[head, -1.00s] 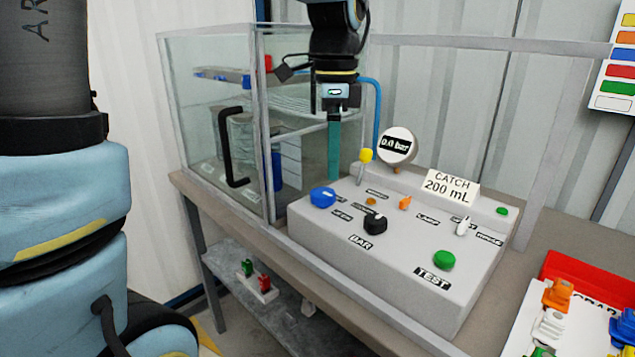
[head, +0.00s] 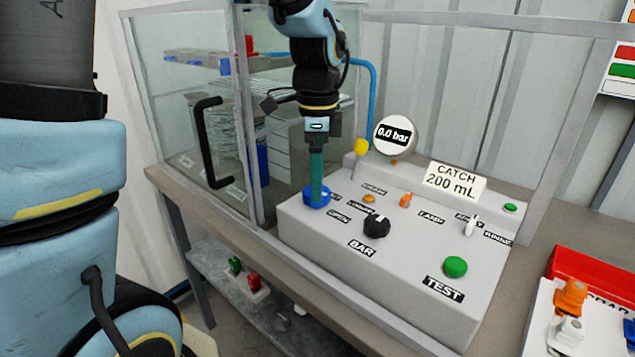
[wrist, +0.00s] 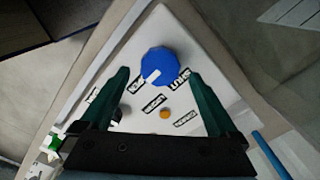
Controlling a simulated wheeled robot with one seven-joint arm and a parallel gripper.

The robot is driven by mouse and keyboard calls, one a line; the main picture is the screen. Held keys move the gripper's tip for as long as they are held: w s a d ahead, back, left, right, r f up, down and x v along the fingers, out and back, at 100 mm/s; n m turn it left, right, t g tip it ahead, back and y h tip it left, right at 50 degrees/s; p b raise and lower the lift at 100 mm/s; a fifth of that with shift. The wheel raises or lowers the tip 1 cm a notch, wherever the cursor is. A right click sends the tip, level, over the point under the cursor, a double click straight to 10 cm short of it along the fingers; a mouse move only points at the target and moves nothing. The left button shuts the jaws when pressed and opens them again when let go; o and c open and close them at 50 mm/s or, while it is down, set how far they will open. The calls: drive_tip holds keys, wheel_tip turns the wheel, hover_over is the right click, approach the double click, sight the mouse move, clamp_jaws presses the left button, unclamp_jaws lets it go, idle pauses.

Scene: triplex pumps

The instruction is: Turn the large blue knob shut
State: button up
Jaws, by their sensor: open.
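The large blue knob (head: 307,197) sits at the left end of the grey control box. In the wrist view the knob (wrist: 160,62) is faceted, with a white mark pointing toward its lower-left edge, and labels that seem to read OPEN and SHUT lie beside it. My gripper (head: 317,188) points straight down over the knob and hides part of it in the head view. In the wrist view its two green fingers (wrist: 160,76) are wide apart, with the knob ahead between their tips and a gap on each side. I cannot tell whether the tips are level with the knob.
The gauge (head: 395,135) reads 0.0 bar. A glass cabinet (head: 165,95) stands close behind at left.

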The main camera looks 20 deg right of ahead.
drive_tip(key=shift+f, duration=1.1)
drive_tip(key=c, duration=1.4)
